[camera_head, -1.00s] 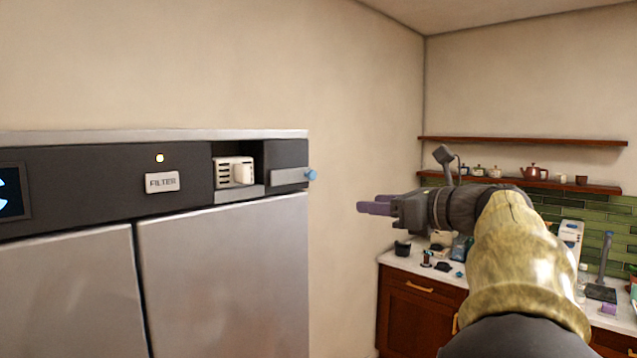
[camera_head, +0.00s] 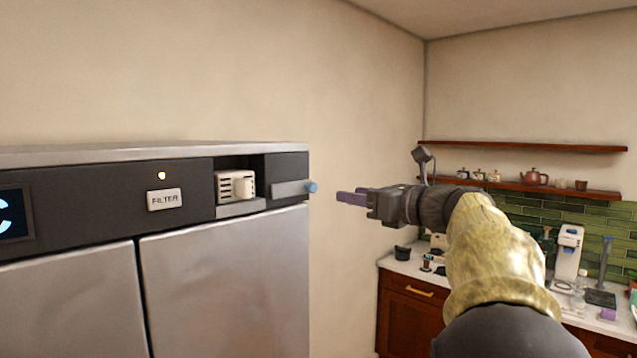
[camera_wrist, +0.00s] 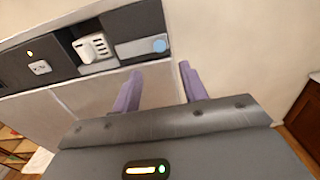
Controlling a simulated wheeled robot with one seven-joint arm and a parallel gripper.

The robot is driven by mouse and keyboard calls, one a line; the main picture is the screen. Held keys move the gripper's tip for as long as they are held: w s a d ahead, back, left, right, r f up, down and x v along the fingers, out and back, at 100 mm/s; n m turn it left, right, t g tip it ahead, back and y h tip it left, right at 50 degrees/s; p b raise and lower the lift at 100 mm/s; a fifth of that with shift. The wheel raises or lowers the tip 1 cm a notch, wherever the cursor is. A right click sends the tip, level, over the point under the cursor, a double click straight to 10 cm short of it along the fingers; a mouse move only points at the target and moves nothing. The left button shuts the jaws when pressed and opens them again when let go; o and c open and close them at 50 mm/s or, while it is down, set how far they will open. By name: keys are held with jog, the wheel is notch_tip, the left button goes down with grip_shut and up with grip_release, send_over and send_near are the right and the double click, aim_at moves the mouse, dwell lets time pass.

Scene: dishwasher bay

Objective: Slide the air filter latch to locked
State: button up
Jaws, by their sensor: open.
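The latch is a grey sliding bar (camera_head: 288,188) with a blue round knob (camera_head: 312,187) at its right end, on the dark top panel of the steel appliance. Left of it, the white air filter (camera_head: 235,186) sits in an open recess. My gripper (camera_head: 340,197) has purple fingers, is open and empty, and points left toward the knob with a gap between. In the wrist view, the blue knob (camera_wrist: 159,45) is beyond and between the two spread fingers (camera_wrist: 160,88). The filter also shows there, to the left (camera_wrist: 92,48).
A FILTER label (camera_head: 164,199) and a lit amber lamp (camera_head: 161,175) are on the panel. A wooden counter (camera_head: 409,309) with several items stands at the right, below shelves (camera_head: 520,187). The wall beside the appliance is bare.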

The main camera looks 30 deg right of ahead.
aim_at(315, 188)
jog(key=p+x, duration=0.4)
jog(key=x, duration=0.6)
jog(key=shift+w+a, duration=0.1)
jog(key=shift+w, duration=0.3)
grip_shut()
